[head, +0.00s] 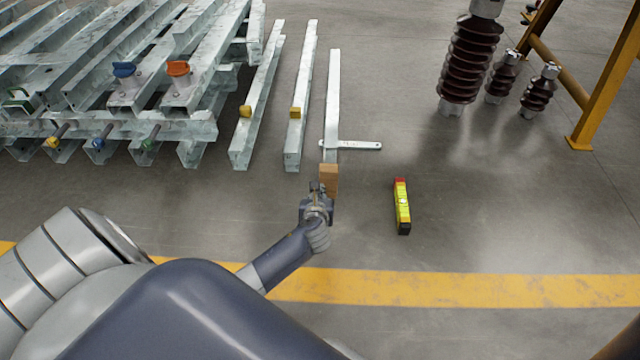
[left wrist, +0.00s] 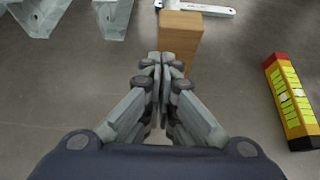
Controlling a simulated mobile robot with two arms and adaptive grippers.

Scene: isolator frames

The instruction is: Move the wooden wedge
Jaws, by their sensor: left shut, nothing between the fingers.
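The wooden wedge (head: 329,174) is a light brown block at the near end of the rightmost loose steel beam (head: 333,100). In the left wrist view the wedge (left wrist: 181,38) stands just beyond my fingertips. My left gripper (head: 318,187) is at the near side of the wedge. In the left wrist view the left gripper (left wrist: 161,62) has its fingers together with nothing between them. The fingertips overlap the wedge's near face in the picture, and I cannot tell whether they touch it. My right gripper is not in view.
A wrench (head: 352,145) lies by the beam beyond the wedge. A yellow spirit level (head: 402,206) lies on the floor to the right. Stacked steel frames (head: 130,125) fill the left. Brown insulators (head: 470,60) and a yellow frame (head: 596,90) stand at right.

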